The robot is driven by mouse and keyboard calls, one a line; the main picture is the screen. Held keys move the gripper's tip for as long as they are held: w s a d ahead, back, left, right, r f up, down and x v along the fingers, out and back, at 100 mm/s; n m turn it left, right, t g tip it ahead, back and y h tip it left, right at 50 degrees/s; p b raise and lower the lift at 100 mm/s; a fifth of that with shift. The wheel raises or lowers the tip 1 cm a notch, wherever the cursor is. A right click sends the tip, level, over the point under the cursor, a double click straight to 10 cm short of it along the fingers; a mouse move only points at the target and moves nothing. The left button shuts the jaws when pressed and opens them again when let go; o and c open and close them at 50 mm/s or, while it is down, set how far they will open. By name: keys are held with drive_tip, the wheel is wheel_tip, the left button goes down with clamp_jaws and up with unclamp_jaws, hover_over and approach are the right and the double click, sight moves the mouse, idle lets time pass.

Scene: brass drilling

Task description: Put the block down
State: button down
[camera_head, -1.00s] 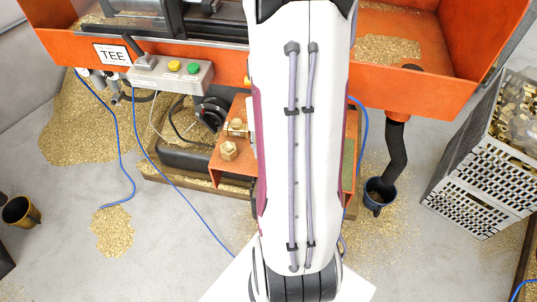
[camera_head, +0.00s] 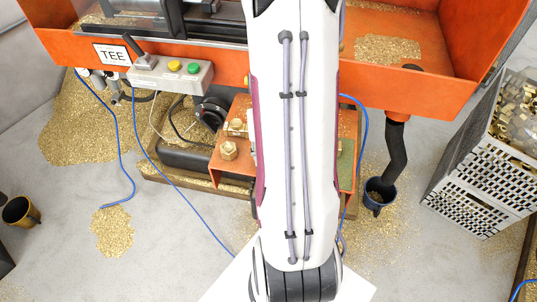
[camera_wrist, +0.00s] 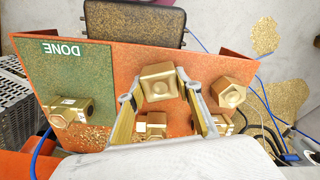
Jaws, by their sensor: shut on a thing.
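In the wrist view my gripper (camera_wrist: 154,86) is over the orange tray, its two fingers on either side of a brass block (camera_wrist: 160,82) with a round boss on top. The block is held near the fingertips; its underside and any gap to the tray are hidden. A green area marked DONE (camera_wrist: 75,75) covers the left of the tray and carries another brass block (camera_wrist: 70,110). In the head view my arm hides the gripper and the held block.
The orange tray (camera_wrist: 120,60) also holds a brass piece (camera_wrist: 230,92) at the right and other blocks (camera_wrist: 150,126) behind the fingers. A dark chip-covered tray (camera_wrist: 135,22) adjoins its far edge. A grey crate of brass parts (camera_head: 475,170) stands right. Blue hoses (camera_head: 150,150) hang nearby.

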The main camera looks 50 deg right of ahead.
drive_tip(key=shift+f, duration=0.1)
drive_tip(key=c, duration=1.4)
unclamp_jaws()
drive_tip(key=shift+r, duration=6.2)
